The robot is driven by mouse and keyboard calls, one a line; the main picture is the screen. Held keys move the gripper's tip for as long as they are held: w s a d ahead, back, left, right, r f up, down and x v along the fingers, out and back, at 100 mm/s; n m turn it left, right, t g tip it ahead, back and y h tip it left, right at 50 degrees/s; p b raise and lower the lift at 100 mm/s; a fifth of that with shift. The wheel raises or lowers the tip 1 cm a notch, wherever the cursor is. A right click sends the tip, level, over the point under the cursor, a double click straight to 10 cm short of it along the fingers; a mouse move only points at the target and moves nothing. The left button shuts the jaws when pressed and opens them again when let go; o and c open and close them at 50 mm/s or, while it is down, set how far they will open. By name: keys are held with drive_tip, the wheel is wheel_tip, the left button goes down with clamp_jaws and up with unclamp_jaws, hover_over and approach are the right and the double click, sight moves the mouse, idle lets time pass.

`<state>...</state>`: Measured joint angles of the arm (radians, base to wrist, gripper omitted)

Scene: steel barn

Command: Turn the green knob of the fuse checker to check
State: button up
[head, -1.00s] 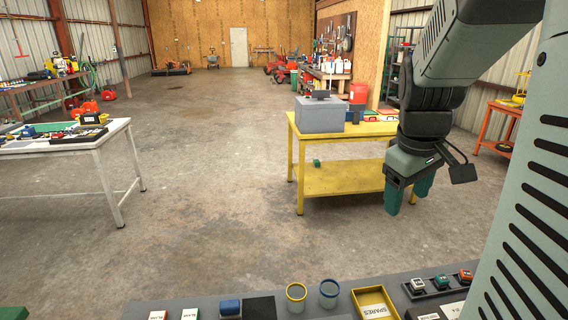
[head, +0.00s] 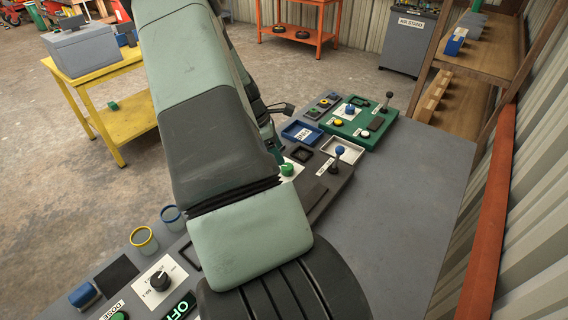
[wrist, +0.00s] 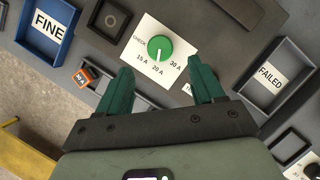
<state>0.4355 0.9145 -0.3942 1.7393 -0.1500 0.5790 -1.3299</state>
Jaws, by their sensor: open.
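The green knob (wrist: 160,47) sits on a white plate (wrist: 177,68) marked 15 A, 20 A and 30 A, with a small word at its left. Its white pointer line points toward 20 A. My gripper (wrist: 164,66) is open, its two green fingers on either side and just short of the knob in the wrist view. Nothing is between them; I cannot tell their height above the plate. In the head view the knob (head: 287,169) shows just right of my arm, which hides most of the gripper.
A blue FINE tray (wrist: 68,28) and a grey FAILED tray (wrist: 301,87) flank the checker. An orange fuse (wrist: 84,78) lies at left. The bench's right side is clear.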

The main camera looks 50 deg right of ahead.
drive_tip(key=x, duration=0.7)
drive_tip(key=shift+a, duration=0.1)
drive_tip(key=c, duration=1.1)
drive_tip(key=shift+o, duration=0.2)
